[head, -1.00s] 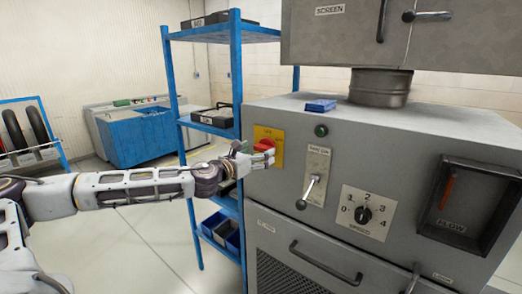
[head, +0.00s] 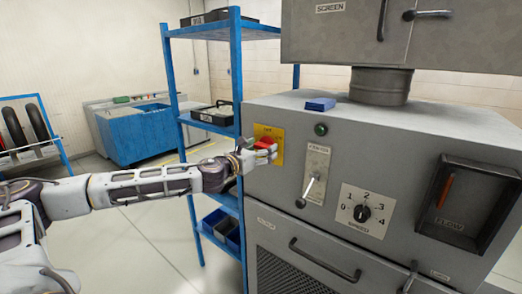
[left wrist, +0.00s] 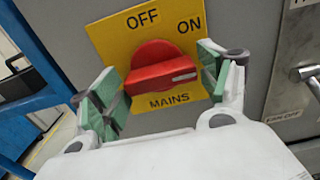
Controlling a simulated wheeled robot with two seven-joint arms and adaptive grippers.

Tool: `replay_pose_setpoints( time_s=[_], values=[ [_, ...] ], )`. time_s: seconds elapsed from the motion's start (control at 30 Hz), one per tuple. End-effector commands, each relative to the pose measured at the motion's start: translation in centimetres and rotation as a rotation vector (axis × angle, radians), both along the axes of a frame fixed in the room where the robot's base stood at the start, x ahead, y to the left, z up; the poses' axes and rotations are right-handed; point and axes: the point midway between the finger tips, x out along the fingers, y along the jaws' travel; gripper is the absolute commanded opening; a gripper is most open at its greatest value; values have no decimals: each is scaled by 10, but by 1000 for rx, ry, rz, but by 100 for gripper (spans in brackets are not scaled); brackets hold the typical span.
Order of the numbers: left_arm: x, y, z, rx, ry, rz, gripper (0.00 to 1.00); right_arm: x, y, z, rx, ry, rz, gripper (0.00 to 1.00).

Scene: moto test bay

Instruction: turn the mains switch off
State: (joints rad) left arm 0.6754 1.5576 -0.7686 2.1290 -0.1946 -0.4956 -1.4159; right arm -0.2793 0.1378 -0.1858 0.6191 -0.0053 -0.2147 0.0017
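The mains switch is a red rotary knob (left wrist: 162,68) on a yellow plate (left wrist: 110,40) marked OFF, ON and MAINS. Its bar lies nearly level in the left wrist view, with the white mark at its right end, below the word ON. In the head view the yellow plate (head: 278,132) is on the grey cabinet's left front, and the knob (head: 267,141) is partly hidden. My left gripper (left wrist: 162,88) is open, with its green-padded fingers on either side of the knob. Whether a pad touches it I cannot tell. My right gripper is not in view.
The grey cabinet (head: 285,222) also carries a lever (head: 310,190), a green button (head: 320,129) and a speed dial (head: 362,212) right of the switch. A blue shelf rack (head: 237,70) stands close on the left, behind my left gripper. Open floor lies at lower left.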

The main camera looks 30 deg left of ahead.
Motion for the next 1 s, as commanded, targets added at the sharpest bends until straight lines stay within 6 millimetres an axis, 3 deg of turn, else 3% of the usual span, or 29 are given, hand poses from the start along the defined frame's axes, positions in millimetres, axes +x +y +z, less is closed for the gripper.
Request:
replay_pose_setpoints(
  time_s=[0.03, 0.2, 0.67, 1.0],
  values=[
    [0, 0, 0, 0, 0, 0, 64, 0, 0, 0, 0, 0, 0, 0],
    [0, 0, 0, 0, 0, 0, 43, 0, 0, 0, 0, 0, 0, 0],
    [0, 0, 0, -75, 6, 0, 43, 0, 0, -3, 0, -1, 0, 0],
    [0, 0, -1, -303, 24, 0, 43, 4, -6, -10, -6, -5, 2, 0]
  ],
)
